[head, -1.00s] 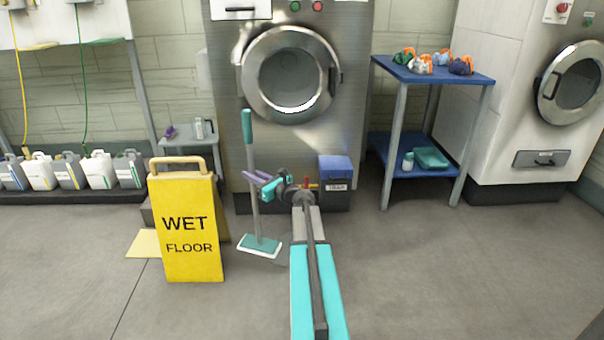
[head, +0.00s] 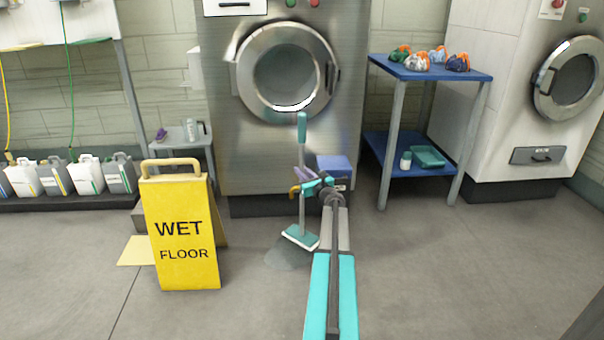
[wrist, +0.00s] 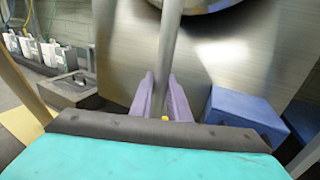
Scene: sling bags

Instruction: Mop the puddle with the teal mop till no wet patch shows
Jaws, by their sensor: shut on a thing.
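The teal mop (head: 302,140) stands nearly upright in the head view, with a teal grip at the top of a grey pole. Its flat head (head: 300,237), teal with a white edge, is at floor level in front of the steel machine. My gripper (head: 302,180), with purple fingers, is shut on the mop's pole. The pole also shows between the fingers in the wrist view (wrist: 168,60). The puddle (head: 287,258) shows as a darker grey patch on the floor, just in front of and left of the mop head. My arm may hide part of the floor to its right.
A yellow wet floor sign (head: 181,235) stands left of the mop, with a pale yellow sheet (head: 135,251) on the floor behind it. A blue box (head: 334,167) sits behind my gripper. A blue shelf table (head: 428,72) stands at the right. Floor at the right front is clear.

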